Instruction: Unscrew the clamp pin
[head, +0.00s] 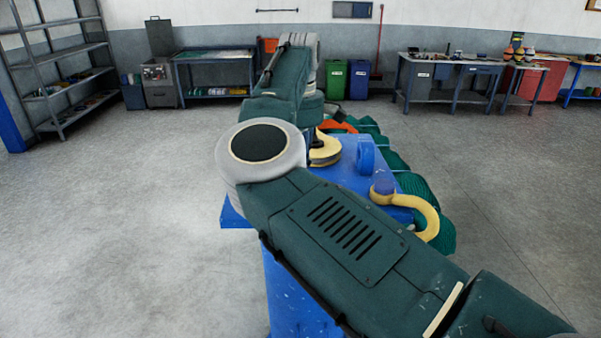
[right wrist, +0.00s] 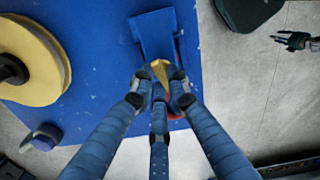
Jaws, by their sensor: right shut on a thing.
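In the right wrist view my right gripper (right wrist: 160,92) is shut on a small yellow piece (right wrist: 159,70), which I take to be the clamp pin. The fingers hide most of it. A bit of red (right wrist: 175,117) shows behind the fingers, over the blue table. In the head view an orange-red part (head: 338,126), probably the clamp, sits at the table's far side. The arm hides my right gripper there. A small dark shape (right wrist: 293,41) at the upper right of the wrist view looks like my left gripper; its fingers are too small to judge.
The blue table (head: 235,213) carries a yellow shackle (head: 425,213), a blue upright eye (head: 366,156) and a yellow ringed part (head: 325,152). Workbenches and shelves line the far walls; the floor on the left is clear.

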